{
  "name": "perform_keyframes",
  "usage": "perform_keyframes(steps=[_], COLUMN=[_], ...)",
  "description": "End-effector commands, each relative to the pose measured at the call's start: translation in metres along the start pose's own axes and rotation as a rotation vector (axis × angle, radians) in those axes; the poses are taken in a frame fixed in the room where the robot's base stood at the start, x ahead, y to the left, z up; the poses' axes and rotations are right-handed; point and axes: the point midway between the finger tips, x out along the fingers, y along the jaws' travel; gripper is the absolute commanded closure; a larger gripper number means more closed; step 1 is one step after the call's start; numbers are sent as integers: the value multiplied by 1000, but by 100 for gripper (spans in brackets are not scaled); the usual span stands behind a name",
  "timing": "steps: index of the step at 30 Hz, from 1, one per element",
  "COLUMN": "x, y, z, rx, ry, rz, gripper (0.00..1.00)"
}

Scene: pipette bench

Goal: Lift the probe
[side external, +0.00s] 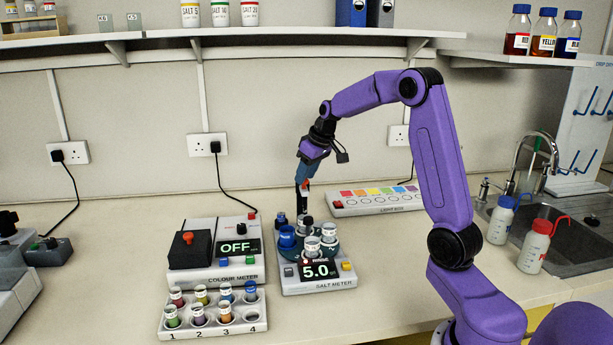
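The salt meter (319,283) stands on the bench and its display reads 5.0. Several small capped cups sit on its round dark top, among them a white-labelled one (312,246) and a blue one (287,237). My gripper (302,205) points down over the back of the salt meter, with its dark fingertips close to the pieces there. I cannot make out the probe clearly; a dark upright shape between or at the fingers may be the fingers themselves or the probe. Whether the fingers are open or shut is too small to tell.
Left of the salt meter are the colour meter (221,279), reading OFF, and a white rack (214,328) of coloured vials. The light box (376,208) lies behind to the right. Two wash bottles (534,246) (501,220) stand by the sink. The bench right of the salt meter is clear.

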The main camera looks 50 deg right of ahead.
Motion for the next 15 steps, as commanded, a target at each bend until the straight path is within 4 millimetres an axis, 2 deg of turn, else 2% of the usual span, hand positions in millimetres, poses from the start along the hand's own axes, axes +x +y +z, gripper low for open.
perform_keyframes(steps=[8, 11, 15], x=[0, -9, -32], y=[0, 0, 0], z=[1, 0, 0], rx=[0, 0, 0], ry=[-3, 0, 2], rz=[-1, 0, 1], gripper=[61, 61, 61])
